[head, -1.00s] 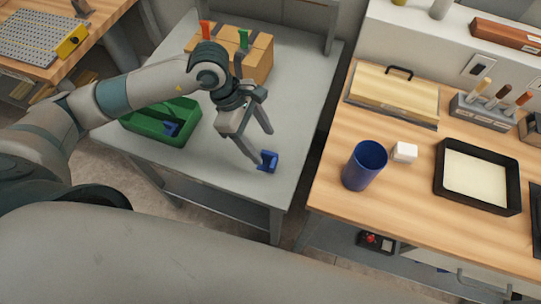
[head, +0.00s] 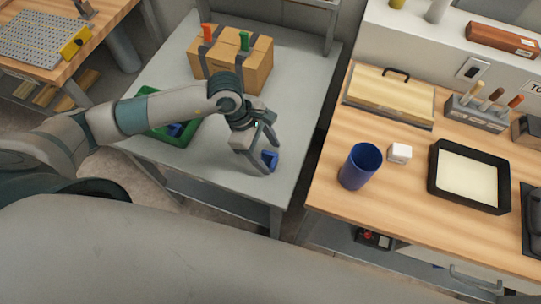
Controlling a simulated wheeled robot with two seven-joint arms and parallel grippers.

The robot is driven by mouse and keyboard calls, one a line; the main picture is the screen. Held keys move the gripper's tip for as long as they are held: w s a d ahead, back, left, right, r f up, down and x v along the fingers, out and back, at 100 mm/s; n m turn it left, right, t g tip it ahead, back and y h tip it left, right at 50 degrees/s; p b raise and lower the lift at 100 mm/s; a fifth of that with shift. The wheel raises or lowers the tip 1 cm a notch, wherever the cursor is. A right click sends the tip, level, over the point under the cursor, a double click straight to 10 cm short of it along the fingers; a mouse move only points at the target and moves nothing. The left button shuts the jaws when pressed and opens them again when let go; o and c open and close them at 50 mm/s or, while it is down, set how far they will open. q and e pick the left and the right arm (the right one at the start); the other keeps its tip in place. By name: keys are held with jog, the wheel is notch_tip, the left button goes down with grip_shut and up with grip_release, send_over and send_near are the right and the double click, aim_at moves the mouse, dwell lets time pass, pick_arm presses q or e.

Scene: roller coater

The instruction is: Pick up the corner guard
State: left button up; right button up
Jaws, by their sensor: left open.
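A small blue corner guard (head: 271,160) sits on the grey table (head: 215,180) near its right edge. My left gripper (head: 269,158) is over it, open, with its two fingers on either side of the guard. I cannot tell whether the fingers touch it. Another blue piece (head: 175,130) lies in the green bin (head: 186,141) at the left of the table, partly hidden by my left arm. My right gripper is not in view.
A cardboard box (head: 255,65) with dark straps and orange and green clips stands at the back of the grey table. A wooden bench (head: 400,225) to the right holds a blue cup (head: 360,166), a white cube (head: 400,153) and a black tray (head: 431,180).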

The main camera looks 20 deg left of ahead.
pick_arm(q)
jog(key=shift+x, duration=1.05)
jog(key=c, duration=1.1)
